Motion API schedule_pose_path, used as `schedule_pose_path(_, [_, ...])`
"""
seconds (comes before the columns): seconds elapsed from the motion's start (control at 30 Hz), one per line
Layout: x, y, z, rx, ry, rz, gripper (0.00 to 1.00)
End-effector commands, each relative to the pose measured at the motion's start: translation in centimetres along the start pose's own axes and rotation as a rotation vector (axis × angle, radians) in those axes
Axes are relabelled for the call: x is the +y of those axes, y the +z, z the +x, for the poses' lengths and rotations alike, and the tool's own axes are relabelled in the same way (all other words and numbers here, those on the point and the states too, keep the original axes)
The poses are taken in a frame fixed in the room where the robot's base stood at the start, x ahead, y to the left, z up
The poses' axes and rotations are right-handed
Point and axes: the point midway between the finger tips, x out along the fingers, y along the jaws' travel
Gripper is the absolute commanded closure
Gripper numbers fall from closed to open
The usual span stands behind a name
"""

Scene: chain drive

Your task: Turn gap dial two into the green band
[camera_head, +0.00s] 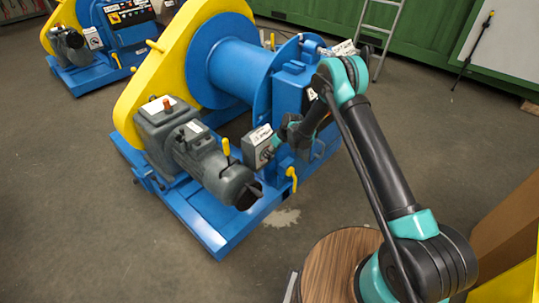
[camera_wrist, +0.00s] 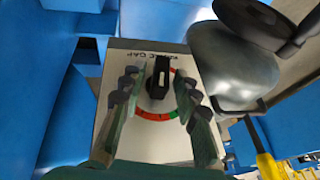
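The gap dial is a black knob (camera_wrist: 158,80) with a pale mark on it, on the light face of a small box (camera_wrist: 118,62). A label with the word GAP shows upside down above the knob. A scale curves below it, with a red band (camera_wrist: 152,116) and a short green band (camera_wrist: 172,113) at its right end. My gripper (camera_wrist: 158,85) is open, its fingers on either side of the knob; I cannot tell whether they touch it. In the head view, the box (camera_head: 257,144) sits on the blue winch frame, with my gripper (camera_head: 279,140) close in front of it.
A grey motor (camera_head: 205,160) with a yellow lever (camera_head: 226,148) stands left of the box. The blue drum (camera_head: 238,70) is behind. A rounded grey part (camera_wrist: 232,62) is close at right in the wrist view. A round wooden top (camera_head: 335,262) stands in the foreground.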

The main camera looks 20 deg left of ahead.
Motion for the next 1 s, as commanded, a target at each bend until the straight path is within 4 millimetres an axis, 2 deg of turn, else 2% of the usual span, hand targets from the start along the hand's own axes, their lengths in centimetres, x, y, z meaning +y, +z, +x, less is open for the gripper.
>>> schedule_pose_path(0.03, [0.0, 0.0, -0.01, 0.0, 0.0, 0.0, 0.79])
schedule_pose_path(0.2, [0.01, 0.0, -0.02, 0.0, 0.0, 0.0, 1.0])
schedule_pose_path(0.67, [-0.23, -0.01, 0.01, 0.0, 0.05, -0.023, 1.0])
schedule_pose_path(1.0, [-0.73, 0.0, 0.12, 0.001, 0.275, -0.118, 1.0])
